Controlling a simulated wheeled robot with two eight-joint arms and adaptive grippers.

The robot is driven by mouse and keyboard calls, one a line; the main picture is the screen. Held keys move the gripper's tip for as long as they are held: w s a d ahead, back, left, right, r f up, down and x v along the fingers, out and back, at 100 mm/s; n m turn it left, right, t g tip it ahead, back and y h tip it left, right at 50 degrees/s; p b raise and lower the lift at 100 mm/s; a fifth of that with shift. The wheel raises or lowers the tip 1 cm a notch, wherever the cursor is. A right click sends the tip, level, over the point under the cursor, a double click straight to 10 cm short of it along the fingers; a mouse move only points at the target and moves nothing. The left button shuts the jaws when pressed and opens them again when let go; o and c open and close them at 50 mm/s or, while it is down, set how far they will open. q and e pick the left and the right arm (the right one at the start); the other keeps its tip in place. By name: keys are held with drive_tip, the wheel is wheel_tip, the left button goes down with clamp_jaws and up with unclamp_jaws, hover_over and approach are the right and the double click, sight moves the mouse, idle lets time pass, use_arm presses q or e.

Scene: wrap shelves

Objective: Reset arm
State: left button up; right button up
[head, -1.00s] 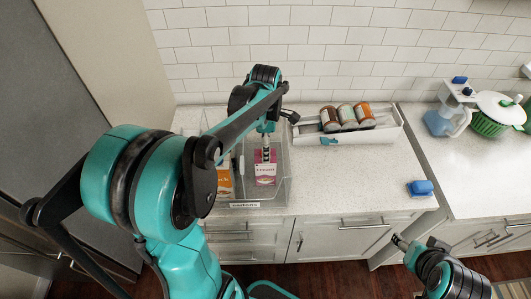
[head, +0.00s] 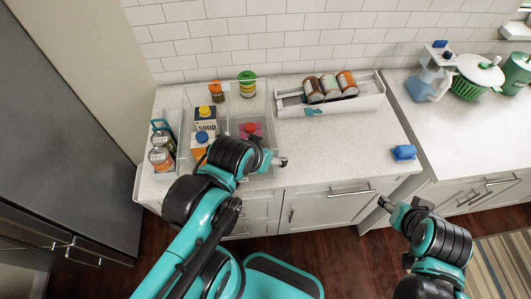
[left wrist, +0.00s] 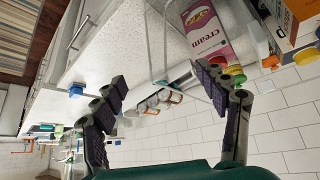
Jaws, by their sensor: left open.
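My left gripper (head: 280,162) is at the counter's front edge in the head view, in front of the clear bin (head: 262,90). In the left wrist view its two fingers (left wrist: 165,98) are spread wide with nothing between them. A pink cream carton (left wrist: 207,30) shows beyond the right finger in that view. In the head view the carton's red cap (head: 249,127) is inside the bin, and my left arm hides part of the bin's front. My right gripper (head: 385,204) hangs in front of the lower cabinets, too small to tell open from shut.
Soup cartons (head: 205,117) and jars (head: 160,158) stand on the left. A white tray (head: 350,104) holds several cans at the back. A blue block (head: 404,153) lies near the counter's right front edge. The counter's middle (head: 340,140) is clear.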

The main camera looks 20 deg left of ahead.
drive_tip(key=shift+w, duration=0.1)
wheel_tip(320, 180, down, 10)
drive_tip(key=b, duration=0.9)
drive_tip(key=shift+b, duration=0.4)
